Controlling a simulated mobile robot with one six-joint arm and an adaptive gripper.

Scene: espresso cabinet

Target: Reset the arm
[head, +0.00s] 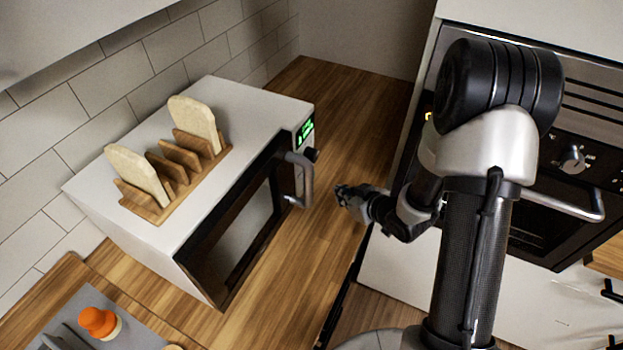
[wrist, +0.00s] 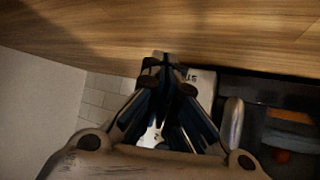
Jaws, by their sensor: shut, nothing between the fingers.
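My gripper (head: 346,193) is at the middle of the head view, to the right of the microwave's handle and apart from it. It points left over the wooden counter, near the counter's front edge. In the wrist view my gripper (wrist: 163,62) has its fingers together and nothing between them. My arm rises at the right of the head view, bent at the elbow, in front of the oven.
A white microwave (head: 235,98) with a handle (head: 303,180) stands on the wooden counter (head: 290,252). A wooden rack (head: 180,165) with bread slices sits on it. An oven (head: 545,225) is at right. A grey tray (head: 135,325) with an orange-topped item (head: 98,321) lies lower left.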

